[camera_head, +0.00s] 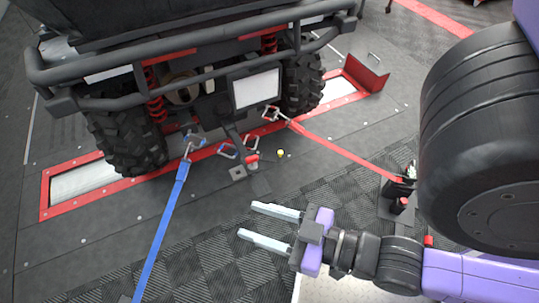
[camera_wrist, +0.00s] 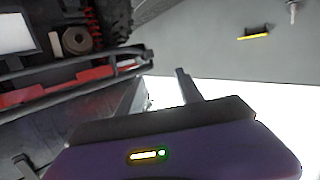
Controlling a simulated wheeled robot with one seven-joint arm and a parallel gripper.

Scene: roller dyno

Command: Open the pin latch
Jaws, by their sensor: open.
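A small red-handled fitting (camera_head: 252,160) stands on the dark floor plate behind the vehicle, near its centre. It may be the pin latch, but it is too small to tell for sure. A small yellow knob (camera_head: 280,153) sits just right of it. My gripper (camera_head: 247,220) is open and empty, its two pale fingers pointing left. It is below these parts in the picture, apart from them. In the wrist view the purple gripper body fills the bottom, and I cannot make out the latch.
An off-road vehicle (camera_head: 255,88) with big tyres stands over the red-framed rollers (camera_head: 75,185). A blue strap (camera_head: 165,225) and a red strap (camera_head: 345,153) run from its rear to the floor. Floor around my gripper is clear.

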